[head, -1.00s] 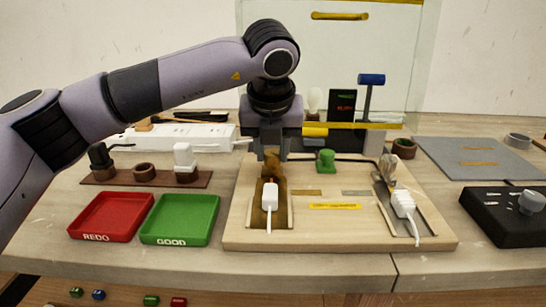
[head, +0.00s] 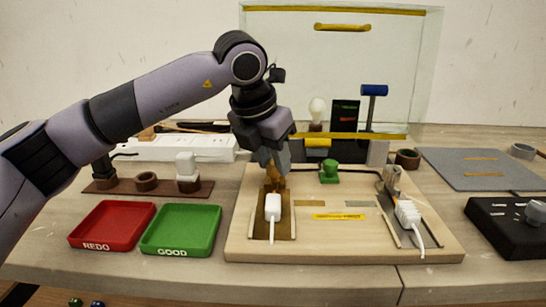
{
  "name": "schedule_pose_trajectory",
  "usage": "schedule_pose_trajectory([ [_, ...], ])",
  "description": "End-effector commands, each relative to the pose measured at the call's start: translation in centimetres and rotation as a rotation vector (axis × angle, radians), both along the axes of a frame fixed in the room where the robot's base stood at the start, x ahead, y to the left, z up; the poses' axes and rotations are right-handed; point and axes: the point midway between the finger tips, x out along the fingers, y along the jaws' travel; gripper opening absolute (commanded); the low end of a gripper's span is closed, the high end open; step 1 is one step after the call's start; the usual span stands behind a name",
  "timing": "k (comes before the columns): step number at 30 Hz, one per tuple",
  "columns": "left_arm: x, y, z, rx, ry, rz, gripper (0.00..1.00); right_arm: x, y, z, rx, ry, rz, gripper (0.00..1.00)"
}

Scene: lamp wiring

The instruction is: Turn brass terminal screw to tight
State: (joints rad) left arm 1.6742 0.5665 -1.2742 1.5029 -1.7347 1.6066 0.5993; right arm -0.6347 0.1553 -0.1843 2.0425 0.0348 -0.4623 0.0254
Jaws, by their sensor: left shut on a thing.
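The wooden wiring board (head: 340,245) lies on the table. Its left channel has a brown base with a brass terminal screw (head: 272,181) at the back and a white plug-like piece (head: 273,207) with a white lead in front. My left gripper (head: 271,172) points down and is shut on the brass screw; its fingertips partly hide the screw. A silvery terminal (head: 391,179) stands at the right channel, with another white piece (head: 407,212) and lead. A green knob (head: 329,172) sits at the board's back. My right gripper is not in view.
A red REDO tray (head: 112,224) and a green GOOD tray (head: 181,230) lie left of the board. A brown holder strip (head: 120,187) stands behind them. A black box (head: 500,224) and a grey mat (head: 480,170) are right. A clear screen with yellow edges stands behind.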

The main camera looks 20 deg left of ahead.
Motion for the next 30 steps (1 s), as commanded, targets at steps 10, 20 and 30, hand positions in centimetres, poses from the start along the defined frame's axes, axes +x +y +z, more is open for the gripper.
schedule_pose_trajectory([
  [10,0.1,0.0,0.2,-0.001,-0.004,-0.009,0.03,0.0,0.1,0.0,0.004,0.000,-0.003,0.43],
  [20,0.0,0.0,0.1,0.000,-0.002,-0.009,0.59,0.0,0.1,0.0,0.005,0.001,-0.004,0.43],
  [30,-0.8,0.3,2.4,-0.002,-0.005,-0.008,0.59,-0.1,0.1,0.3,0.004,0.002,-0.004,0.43],
])
